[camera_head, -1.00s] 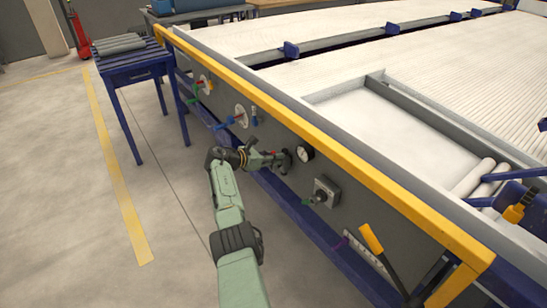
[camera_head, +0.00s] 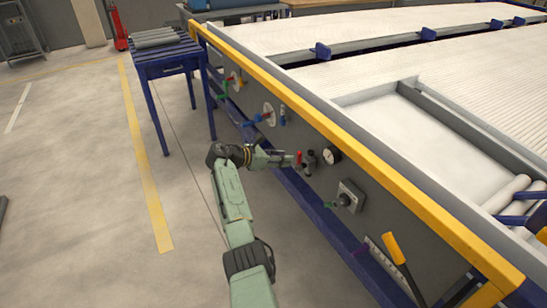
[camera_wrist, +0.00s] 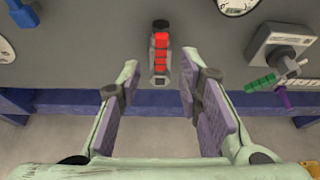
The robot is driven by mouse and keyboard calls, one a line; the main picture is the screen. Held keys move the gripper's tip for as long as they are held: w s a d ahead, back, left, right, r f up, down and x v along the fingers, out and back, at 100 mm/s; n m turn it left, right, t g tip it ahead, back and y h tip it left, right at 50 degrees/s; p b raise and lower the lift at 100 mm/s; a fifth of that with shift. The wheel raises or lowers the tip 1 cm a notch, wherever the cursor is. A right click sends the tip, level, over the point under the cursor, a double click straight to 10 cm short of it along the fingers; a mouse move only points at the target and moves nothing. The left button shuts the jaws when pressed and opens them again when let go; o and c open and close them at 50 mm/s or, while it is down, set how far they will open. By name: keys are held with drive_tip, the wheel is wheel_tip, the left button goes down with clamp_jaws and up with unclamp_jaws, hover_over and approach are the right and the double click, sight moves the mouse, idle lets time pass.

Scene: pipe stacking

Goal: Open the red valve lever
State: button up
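The red valve lever (camera_wrist: 161,52) is on the grey side panel of the machine. In the wrist view it lies ahead of my gripper (camera_wrist: 159,85), between the lines of the two fingers and beyond their tips. In the head view the red lever (camera_head: 299,158) shows as a small upright red piece beside a dark valve body (camera_head: 309,161). My gripper (camera_head: 285,160) is just left of it. The fingers are spread apart with nothing between them. I cannot tell from the head view whether a fingertip touches the lever.
A round gauge (camera_head: 331,156) and a grey switch box with a green handle (camera_head: 350,197) sit right of the lever. A yellow rail (camera_head: 380,180) runs above the panel.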

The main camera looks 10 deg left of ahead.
drive_tip(key=v, duration=0.4)
idle(0.4)
